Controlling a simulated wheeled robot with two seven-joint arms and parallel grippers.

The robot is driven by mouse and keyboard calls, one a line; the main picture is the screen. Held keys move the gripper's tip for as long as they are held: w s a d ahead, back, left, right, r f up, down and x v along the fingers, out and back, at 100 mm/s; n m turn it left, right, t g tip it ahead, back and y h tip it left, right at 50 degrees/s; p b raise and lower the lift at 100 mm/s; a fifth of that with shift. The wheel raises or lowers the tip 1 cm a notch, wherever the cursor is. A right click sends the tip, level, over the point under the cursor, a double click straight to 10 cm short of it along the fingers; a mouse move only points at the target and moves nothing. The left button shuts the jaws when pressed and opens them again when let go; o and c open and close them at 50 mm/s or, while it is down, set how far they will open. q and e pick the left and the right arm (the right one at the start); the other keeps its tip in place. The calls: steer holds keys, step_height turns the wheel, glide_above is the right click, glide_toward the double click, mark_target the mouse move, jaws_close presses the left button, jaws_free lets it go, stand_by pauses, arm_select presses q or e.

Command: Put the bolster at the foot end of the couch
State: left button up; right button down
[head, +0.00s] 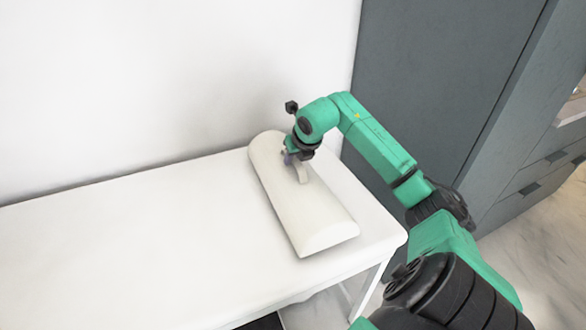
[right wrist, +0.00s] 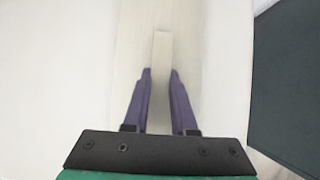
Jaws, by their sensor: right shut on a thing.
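The cream bolster (head: 311,211) is a long half-round cushion lying across the white couch (head: 150,230), near the couch's right end. A raised handle or strap stands on its top; it shows between the fingers in the right wrist view (right wrist: 161,75). My right gripper (head: 299,166) is over the middle of the bolster, pointing down, and is shut on this handle. In the right wrist view my purple fingers (right wrist: 160,85) lie on both sides of the handle. The bolster looks to rest on the couch top, though its underside is hidden. My left gripper is not in view.
A white wall (head: 150,80) runs behind the couch. Grey cabinets (head: 440,80) stand to the right, beyond the couch's right end. The left and middle of the couch top are bare. Marble-like floor (head: 540,240) shows at the right.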

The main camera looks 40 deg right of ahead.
mark_target(293, 166)
step_height(293, 166, down, 3)
steer(key=shift+r, duration=0.1)
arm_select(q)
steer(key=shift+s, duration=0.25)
arm_select(e)
steer(key=c, duration=0.7)
jaws_free()
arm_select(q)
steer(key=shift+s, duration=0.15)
arm_select(e)
steer(key=b+v, duration=0.1)
steer(key=v, duration=1.1)
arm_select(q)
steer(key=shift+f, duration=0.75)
